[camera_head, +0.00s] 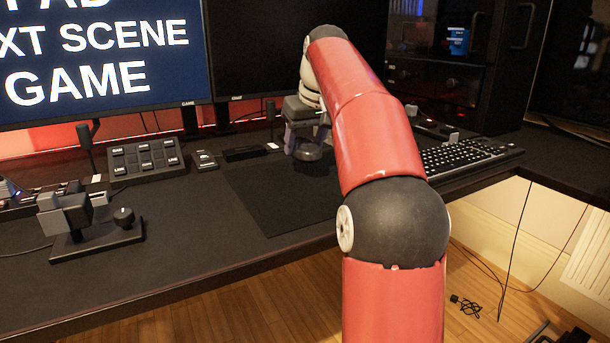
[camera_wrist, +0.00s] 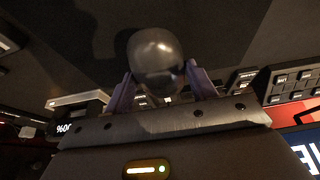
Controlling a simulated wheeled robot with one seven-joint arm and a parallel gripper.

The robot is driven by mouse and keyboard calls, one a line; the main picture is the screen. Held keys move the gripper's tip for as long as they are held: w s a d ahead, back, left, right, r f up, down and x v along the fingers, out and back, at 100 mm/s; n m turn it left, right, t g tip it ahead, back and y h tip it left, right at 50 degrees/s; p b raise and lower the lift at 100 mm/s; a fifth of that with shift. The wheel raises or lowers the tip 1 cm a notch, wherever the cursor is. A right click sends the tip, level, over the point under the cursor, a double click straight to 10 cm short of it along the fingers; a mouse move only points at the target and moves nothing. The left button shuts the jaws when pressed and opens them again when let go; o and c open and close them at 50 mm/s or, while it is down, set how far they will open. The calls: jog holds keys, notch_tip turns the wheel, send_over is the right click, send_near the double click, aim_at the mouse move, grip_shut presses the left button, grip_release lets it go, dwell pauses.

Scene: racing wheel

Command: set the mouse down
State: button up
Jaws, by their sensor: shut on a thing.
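The mouse (camera_wrist: 156,62) is a dark, glossy, rounded body between the two purple fingers of my gripper (camera_wrist: 160,88) in the wrist view. In the head view the mouse (camera_head: 308,151) shows small and dark beneath my gripper (camera_head: 304,140), over the dark desk mat (camera_head: 270,200). My gripper is shut on the mouse and points down at the mat's far part. I cannot tell whether the mouse touches the mat. My red arm hides part of the mat's right side.
A keyboard (camera_head: 462,157) lies to the right. A button box (camera_head: 146,158) and a small joystick unit (camera_head: 95,225) stand on the desk (camera_head: 190,255) to the left. Monitors (camera_head: 100,60) rise behind. The near part of the mat is clear.

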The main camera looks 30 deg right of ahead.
aim_at(305, 160)
jog(key=shift+f+b, duration=0.8)
jog(key=shift+f, duration=1.45)
jog(key=shift+f, duration=0.1)
jog(key=o, duration=1)
jog(key=p+v, duration=0.4)
jog(key=v, duration=0.8)
